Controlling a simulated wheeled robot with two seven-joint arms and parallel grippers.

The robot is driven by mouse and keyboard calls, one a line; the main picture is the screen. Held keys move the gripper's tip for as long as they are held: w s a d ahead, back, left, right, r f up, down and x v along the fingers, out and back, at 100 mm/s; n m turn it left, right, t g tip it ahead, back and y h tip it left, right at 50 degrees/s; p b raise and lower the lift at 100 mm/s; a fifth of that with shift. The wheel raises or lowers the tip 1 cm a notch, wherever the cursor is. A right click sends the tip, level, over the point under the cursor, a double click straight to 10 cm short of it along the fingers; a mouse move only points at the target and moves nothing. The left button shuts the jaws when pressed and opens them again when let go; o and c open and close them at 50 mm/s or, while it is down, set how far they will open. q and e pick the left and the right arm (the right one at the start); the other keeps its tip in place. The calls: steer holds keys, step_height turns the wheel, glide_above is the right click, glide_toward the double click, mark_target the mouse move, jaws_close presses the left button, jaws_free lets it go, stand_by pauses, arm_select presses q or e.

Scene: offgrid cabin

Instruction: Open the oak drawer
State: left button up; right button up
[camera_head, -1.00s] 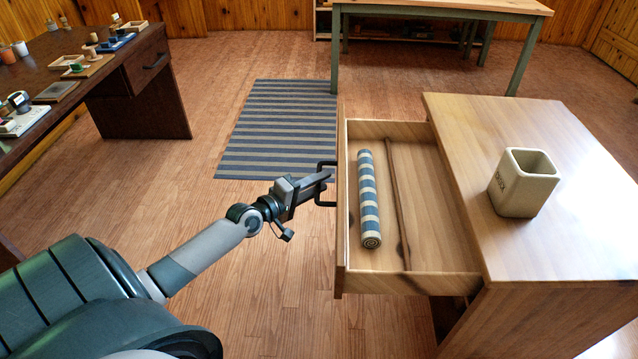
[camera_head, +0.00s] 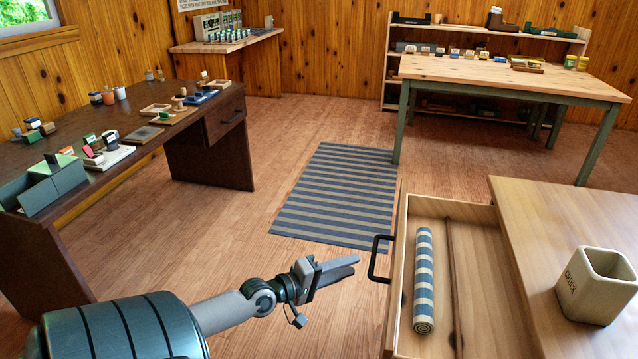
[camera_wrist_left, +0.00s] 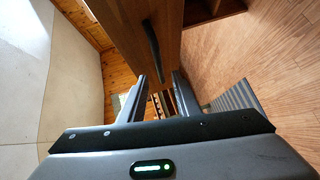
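The oak drawer (camera_head: 398,320) is pulled out from the pale oak cabinet (camera_head: 535,215) at the lower right in the head view. A blue-and-cream striped roll (camera_head: 424,285) and a thin brown stick (camera_head: 453,290) lie in it. Its black bar handle (camera_head: 377,258) is on the drawer's left face; a dark handle (camera_wrist_left: 152,42) also shows in the left wrist view. My left gripper (camera_head: 350,268) is left of the handle, apart from it. Its fingers stand apart and empty in the left wrist view (camera_wrist_left: 163,88). My right gripper is not seen.
A square beige cup (camera_head: 592,300) stands on the cabinet top. A dark desk (camera_head: 90,185) with several small items is at the left. A green-legged table (camera_head: 480,75) stands at the back right. A striped rug (camera_head: 340,195) lies on the open floor between.

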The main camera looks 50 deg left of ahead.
arm_select(q)
steer(key=v, duration=0.8)
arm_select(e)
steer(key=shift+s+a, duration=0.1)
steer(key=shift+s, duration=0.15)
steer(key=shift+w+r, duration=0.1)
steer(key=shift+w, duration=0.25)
